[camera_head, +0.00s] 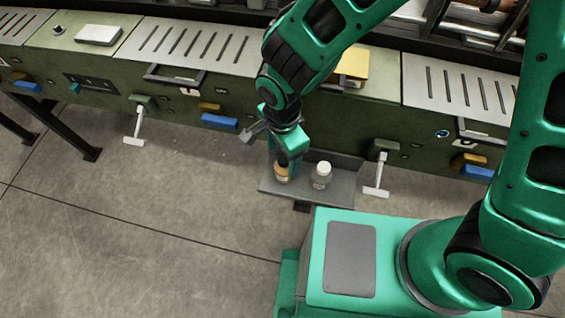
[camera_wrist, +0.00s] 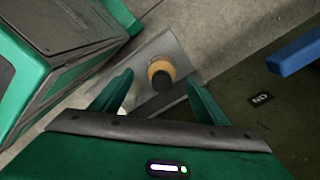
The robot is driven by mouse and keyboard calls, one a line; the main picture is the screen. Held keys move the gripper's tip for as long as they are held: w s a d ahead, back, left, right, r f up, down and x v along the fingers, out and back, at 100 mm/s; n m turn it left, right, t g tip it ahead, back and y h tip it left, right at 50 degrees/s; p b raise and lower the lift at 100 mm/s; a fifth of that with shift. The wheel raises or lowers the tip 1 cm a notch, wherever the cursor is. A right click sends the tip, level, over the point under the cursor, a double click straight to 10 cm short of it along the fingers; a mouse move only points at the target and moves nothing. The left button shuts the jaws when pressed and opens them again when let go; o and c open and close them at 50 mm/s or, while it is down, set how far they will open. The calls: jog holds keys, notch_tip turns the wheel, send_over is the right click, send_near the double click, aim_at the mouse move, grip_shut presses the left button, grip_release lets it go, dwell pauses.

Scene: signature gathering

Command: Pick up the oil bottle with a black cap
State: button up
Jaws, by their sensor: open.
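The oil bottle (camera_head: 282,174), with an amber upper part, stands on a small grey shelf (camera_head: 342,188) in the head view. Its top is hidden there by my gripper (camera_head: 288,157), which is right above it. In the wrist view the bottle (camera_wrist: 154,67) is seen from above with a round black cap (camera_wrist: 162,80). My gripper points down and is open, with one finger on either side of the bottle in that view. I cannot tell whether the fingers are level with the cap or above it.
A clear bottle with a white cap (camera_head: 321,177) stands close to the right of the oil bottle. A green machine bench (camera_head: 340,118) with white handles (camera_head: 376,175) and blue levers (camera_head: 219,121) runs behind the shelf. Open floor (camera_head: 150,230) lies to the left.

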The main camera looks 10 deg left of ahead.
aim_at(284, 168)
jog(key=shift+w+d+f, duration=0.15)
jog(key=shift+f, duration=0.55)
jog(key=shift+w+d+f, duration=0.1)
jog(key=shift+d+f, duration=0.05)
jog(key=shift+f, duration=0.5)
jog(key=shift+w+a+f, duration=0.1)
jog(key=shift+w+f, duration=0.05)
jog(key=shift+f, duration=1.05)
jog(key=shift+w+a+f, duration=0.1)
jog(key=shift+f, duration=1.1)
jog(key=c, duration=1.2)
